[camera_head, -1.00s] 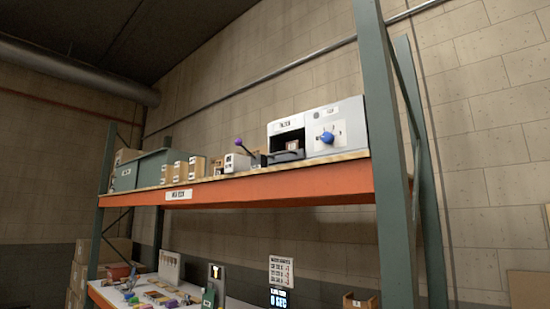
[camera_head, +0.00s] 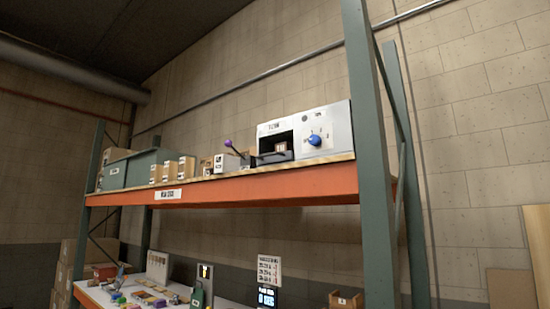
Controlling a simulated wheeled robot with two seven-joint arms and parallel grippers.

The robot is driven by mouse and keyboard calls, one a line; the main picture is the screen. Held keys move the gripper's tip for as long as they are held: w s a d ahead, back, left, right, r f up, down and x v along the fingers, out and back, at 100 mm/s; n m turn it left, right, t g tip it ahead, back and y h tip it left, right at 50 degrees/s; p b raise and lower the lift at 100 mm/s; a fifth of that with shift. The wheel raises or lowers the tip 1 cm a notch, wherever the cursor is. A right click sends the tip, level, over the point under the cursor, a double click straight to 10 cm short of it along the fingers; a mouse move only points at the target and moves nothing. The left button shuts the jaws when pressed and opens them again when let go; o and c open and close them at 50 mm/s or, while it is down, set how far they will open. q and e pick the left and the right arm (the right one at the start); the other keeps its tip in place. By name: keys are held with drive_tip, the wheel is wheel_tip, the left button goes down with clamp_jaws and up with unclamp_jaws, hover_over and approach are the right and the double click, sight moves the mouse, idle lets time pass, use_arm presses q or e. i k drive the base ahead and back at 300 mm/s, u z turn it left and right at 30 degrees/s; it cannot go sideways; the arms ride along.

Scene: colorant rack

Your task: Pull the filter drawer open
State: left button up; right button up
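A grey-white machine (camera_head: 336,118) with a blue knob (camera_head: 314,140) stands at the right end of the upper shelf. Its left part has a dark opening with a grey drawer-like front (camera_head: 274,156) low in it, and something small and brownish sits inside. The labels are too small to read, so I cannot tell surely that this is the filter drawer. A lever with a purple ball (camera_head: 228,143) stands just left of the machine. Neither of my grippers is in view.
The orange shelf beam (camera_head: 250,188) carries a green bin (camera_head: 133,170) and several small boxes (camera_head: 170,170). A green upright post (camera_head: 368,150) stands right of the machine. A lower white bench (camera_head: 235,306) holds several colored items.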

sight(273, 157)
drive_tip(key=z, duration=0.5)
drive_tip(key=k, duration=0.55)
drive_tip(key=z, duration=0.95)
drive_tip(key=i, duration=1.6)
drive_tip(key=u, duration=1.05)
drive_tip(key=i, duration=0.45)
drive_tip(key=u, duration=0.35)
